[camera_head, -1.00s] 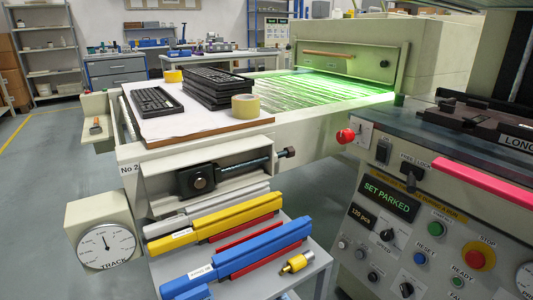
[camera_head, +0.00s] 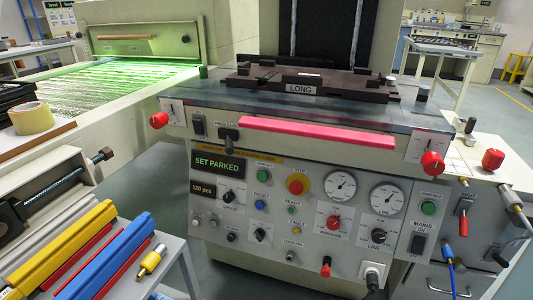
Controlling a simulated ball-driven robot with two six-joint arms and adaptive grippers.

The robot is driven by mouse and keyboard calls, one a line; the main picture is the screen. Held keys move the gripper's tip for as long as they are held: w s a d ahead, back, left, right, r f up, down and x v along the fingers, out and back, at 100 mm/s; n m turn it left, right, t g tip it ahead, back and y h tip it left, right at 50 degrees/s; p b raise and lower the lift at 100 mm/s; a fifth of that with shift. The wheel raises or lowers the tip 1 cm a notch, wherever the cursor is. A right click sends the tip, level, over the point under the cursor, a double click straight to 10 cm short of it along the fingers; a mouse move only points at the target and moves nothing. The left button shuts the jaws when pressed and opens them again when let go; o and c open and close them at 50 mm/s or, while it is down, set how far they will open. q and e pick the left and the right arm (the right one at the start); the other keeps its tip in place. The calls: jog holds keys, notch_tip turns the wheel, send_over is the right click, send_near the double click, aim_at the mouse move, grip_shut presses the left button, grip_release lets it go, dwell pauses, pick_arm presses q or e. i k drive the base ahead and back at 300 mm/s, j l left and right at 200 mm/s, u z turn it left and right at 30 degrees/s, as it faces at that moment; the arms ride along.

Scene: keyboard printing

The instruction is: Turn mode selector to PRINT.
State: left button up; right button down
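The machine's control panel (camera_head: 300,262) faces me in the middle of the view. It carries several rotary knobs. A black knob (camera_head: 259,235) sits below the blue button, another black knob (camera_head: 228,196) sits beside the small counter display, and a third (camera_head: 379,236) is under the right gauge. A red knob (camera_head: 333,222) sits under the left gauge. Most labels are too small to read, so I cannot tell which knob is the mode selector or its setting. The display (camera_head: 217,165) reads SET PARKED. Neither of my grippers is in view.
A pink bar (camera_head: 318,137) runs along the panel's top edge. Red handwheels (camera_head: 159,119) and (camera_head: 432,162) stick out at both sides. A yellow emergency-stop plate (camera_head: 298,186) is mid-panel. A shelf with blue (camera_head: 105,262) and yellow bars stands at left. Hoses hang at right.

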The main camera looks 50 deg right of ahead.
aim_at(259, 233)
jog(key=k+j+z, duration=0.1)
jog(key=z, duration=1.65)
jog(key=k+l, duration=0.05)
jog(key=l, duration=0.05)
